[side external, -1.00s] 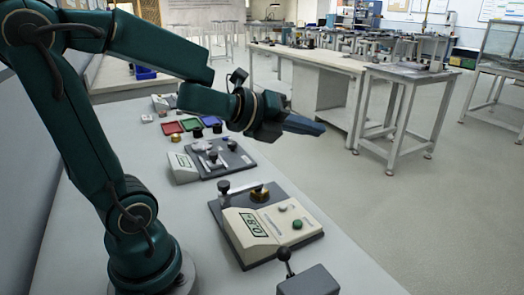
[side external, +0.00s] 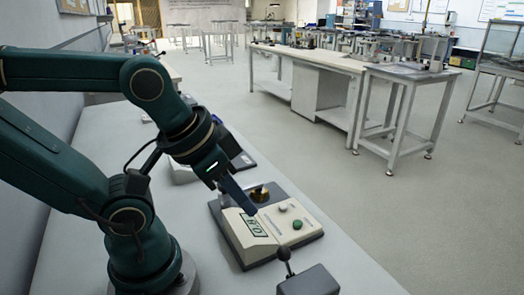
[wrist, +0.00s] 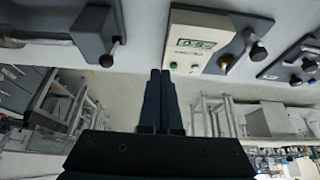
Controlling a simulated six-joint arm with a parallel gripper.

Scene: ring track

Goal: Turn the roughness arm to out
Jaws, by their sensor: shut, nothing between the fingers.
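A beige instrument with a digital display (side external: 255,226) sits on a dark grey base at the front of the bench. A brass piece (side external: 259,194) stands behind its display. In the wrist view a black-knobbed arm (wrist: 257,50) stands on that base, near the brass piece (wrist: 227,63); my gripper hides it in the side view. No label naming the roughness arm is legible. My gripper (side external: 251,209) is shut and empty, pointing down over the instrument's display side.
A grey box (side external: 309,281) with a black ball-topped lever (side external: 284,262) stands at the front; the lever also shows in the wrist view (wrist: 111,53). A second instrument behind is partly hidden by my arm. The bench edge drops to the floor on the right.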

